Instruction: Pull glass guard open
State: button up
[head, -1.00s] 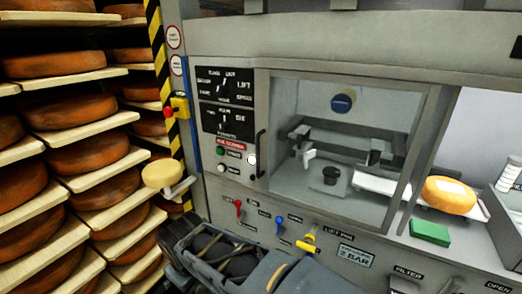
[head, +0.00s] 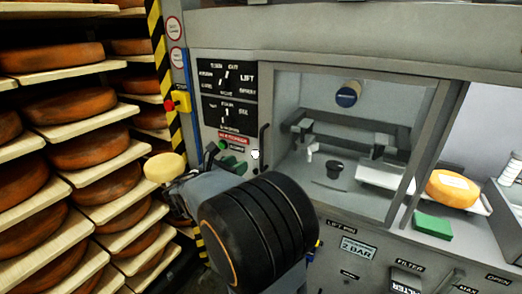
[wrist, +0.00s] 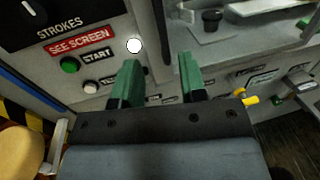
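The glass guard (head: 300,100) is a framed clear pane on the front of the grey machine in the head view. It looks closed across the chamber. Its dark vertical handle (head: 263,142) is at the left edge of the frame. My gripper (head: 229,157) is left of and slightly below the handle, near the button panel, partly hidden by my arm. In the wrist view my gripper (wrist: 158,75) shows two green fingers spread apart with nothing between them. I cannot make out the handle in the wrist view.
A control panel (head: 228,100) with dials is left of the guard. A green button (wrist: 69,65) and a white dot (wrist: 134,46) are near my fingers. Shelves of cheese wheels (head: 70,105) stand at left. A yellow cheese (head: 452,187) and a green block (head: 433,226) are at right.

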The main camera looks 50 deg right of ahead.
jog(key=p, duration=0.2)
send_over(262, 168)
jog(key=shift+w+d, duration=0.2)
jog(key=shift+w, duration=0.1)
jog(key=shift+c, duration=0.3)
grip_shut()
